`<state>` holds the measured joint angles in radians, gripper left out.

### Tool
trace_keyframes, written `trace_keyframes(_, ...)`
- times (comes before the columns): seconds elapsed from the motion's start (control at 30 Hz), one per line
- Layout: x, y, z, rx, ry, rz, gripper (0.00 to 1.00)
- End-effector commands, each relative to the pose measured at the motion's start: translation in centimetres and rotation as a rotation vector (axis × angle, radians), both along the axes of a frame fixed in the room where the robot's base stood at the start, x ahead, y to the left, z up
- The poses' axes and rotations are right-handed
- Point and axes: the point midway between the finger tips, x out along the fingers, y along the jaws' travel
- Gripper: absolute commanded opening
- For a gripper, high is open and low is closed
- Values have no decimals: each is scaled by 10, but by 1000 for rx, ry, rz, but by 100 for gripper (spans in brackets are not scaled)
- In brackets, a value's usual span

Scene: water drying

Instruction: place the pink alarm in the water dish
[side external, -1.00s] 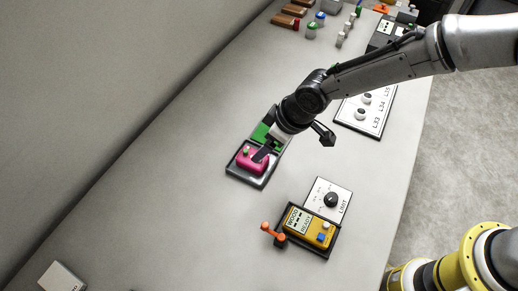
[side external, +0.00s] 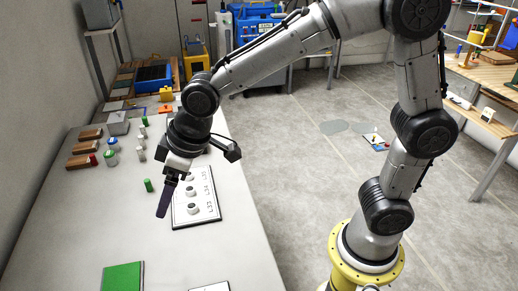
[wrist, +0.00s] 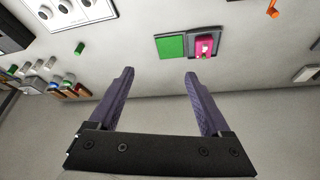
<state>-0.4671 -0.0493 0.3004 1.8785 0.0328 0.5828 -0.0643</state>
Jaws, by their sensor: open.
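The pink alarm (wrist: 205,44) shows at the top of the wrist view. It sits on a dark tray beside a green panel (wrist: 171,46). My gripper (wrist: 159,75) is open, with nothing between its two fingers, and apart from the alarm. In the side external view my gripper (side external: 165,205) hangs above the table, left of the white labelled panel (side external: 195,197). The green panel (side external: 122,276) shows there at the bottom edge, but the alarm is out of frame. I cannot clearly tell which thing is the water dish.
Brown blocks (side external: 85,147), small bottles (side external: 111,148) and a green cylinder (side external: 148,185) stand on the table's left part. An orange lever (wrist: 272,8) shows at upper right. The table (side external: 90,220) is bare between the cylinder and green panel.

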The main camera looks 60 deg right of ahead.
Motion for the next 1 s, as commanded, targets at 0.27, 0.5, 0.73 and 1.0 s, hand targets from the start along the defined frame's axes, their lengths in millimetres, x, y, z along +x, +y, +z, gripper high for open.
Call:
trace_keyframes(0.27, -106, -137, 59, 17, -42, -292, 82)
trace_keyframes(0.5, -187, -185, 52, 16, -59, -466, 82)
trace_keyframes(0.73, -208, -192, 45, 15, -60, -511, 82)
trace_keyframes(1.0, -208, -192, 45, 15, -60, -509, 82)
